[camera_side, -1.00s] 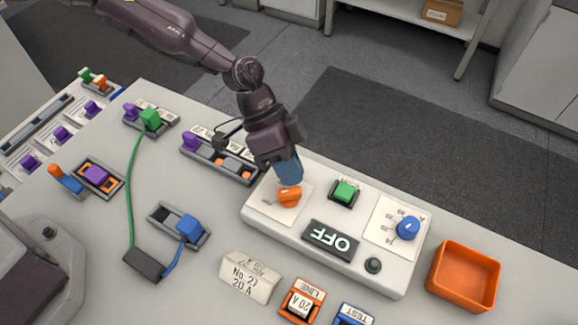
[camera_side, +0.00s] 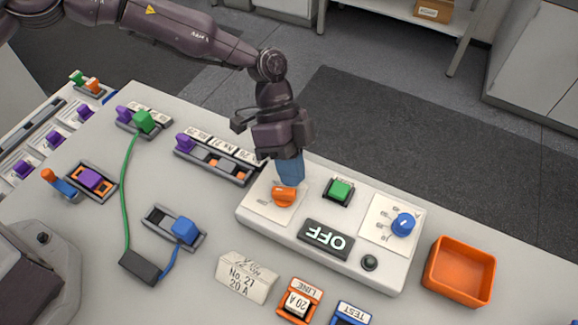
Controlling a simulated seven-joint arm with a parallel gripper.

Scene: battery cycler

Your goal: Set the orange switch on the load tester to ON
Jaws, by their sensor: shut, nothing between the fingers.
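The load tester (camera_side: 300,226) is a white box on the bench. Its orange switch (camera_side: 284,196) sits on a pale plate at the tester's left end. The tester's display (camera_side: 326,239) reads OFF, upside down in this view. My gripper (camera_side: 288,181) is shut and empty, with its blue fingers pointing down right at the orange switch. The fingertips hide the switch's far side, and I cannot tell whether they touch it.
The tester also carries a green button (camera_side: 340,190), a blue knob (camera_side: 403,224) and a dark round button (camera_side: 369,263). An orange bin (camera_side: 460,270) stands to the right. A white No. 27 block (camera_side: 246,278) lies in front. A green cable (camera_side: 124,190) runs at the left.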

